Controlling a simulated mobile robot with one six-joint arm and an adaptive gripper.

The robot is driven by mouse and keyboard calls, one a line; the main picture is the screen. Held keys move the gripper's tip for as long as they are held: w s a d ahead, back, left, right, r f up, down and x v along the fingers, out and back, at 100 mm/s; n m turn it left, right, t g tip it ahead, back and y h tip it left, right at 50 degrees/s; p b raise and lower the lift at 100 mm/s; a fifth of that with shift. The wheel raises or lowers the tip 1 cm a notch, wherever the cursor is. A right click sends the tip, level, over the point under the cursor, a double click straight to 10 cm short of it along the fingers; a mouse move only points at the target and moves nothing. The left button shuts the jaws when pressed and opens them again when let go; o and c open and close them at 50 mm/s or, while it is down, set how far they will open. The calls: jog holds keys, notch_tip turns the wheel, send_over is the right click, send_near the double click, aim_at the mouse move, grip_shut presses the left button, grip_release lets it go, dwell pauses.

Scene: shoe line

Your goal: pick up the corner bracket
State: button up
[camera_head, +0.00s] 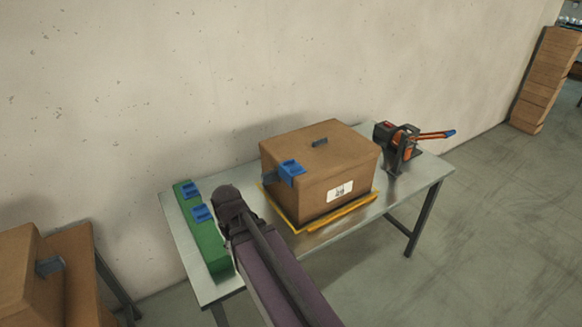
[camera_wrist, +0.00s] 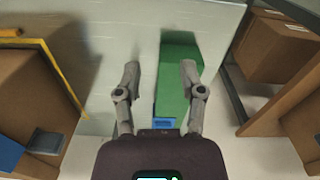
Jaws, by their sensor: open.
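Two blue corner brackets lie on a long green block (camera_head: 210,245) at the table's left end. One bracket (camera_head: 191,190) is near the block's far end; the other bracket (camera_head: 202,213) lies just nearer. A blue bracket (camera_wrist: 164,124) shows between the finger bases, partly hidden by my gripper's body. In the head view my arm hides my gripper's fingers.
The cardboard box (camera_head: 305,180) stands in a yellow frame (camera_head: 345,210) mid-table. A strapping tool with orange handles (camera_head: 405,140) stands at the table's right. More boxes (camera_head: 25,275) are at lower left. A wall runs behind the metal table (camera_head: 430,180).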

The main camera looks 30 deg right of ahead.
jog(key=w+d+r+n+p, duration=0.5)
jog(key=d+r+p, duration=0.1)
jog(key=d, duration=0.3)
jog(key=w+d+r+n+p, duration=0.5)
jog(key=d+r+n+p, duration=0.1)
jog(key=d, duration=0.4)
jog(key=w+d+r+n+h+p, duration=0.1)
jog(key=w+d+r+n+p, duration=0.4)
jog(key=d+r+p, duration=0.3)
jog(key=shift+d+r+n, duration=0.3)
jog(key=shift+d+r, duration=0.3)
jog(key=shift+d, duration=0.4)
jog(key=shift+w+f, duration=0.1)
jog(key=b, duration=0.9)
send_over(296, 167)
jog(key=f, duration=0.8)
jog(key=shift+w+a+f, duration=0.15)
jog(key=shift+w+f, duration=0.05)
jog(key=shift+p, duration=0.3)
notch_tip(296, 167, down, 4)
jog(key=b, duration=0.3)
jog(key=shift+s+r+b, duration=0.15)
jog(key=shift+r+b, duration=0.1)
jog(key=shift+b, duration=0.1)
jog(key=shift+d+f+b, duration=0.2)
jog(key=shift+f+b, duration=0.6)
jog(key=shift+f, duration=0.05)
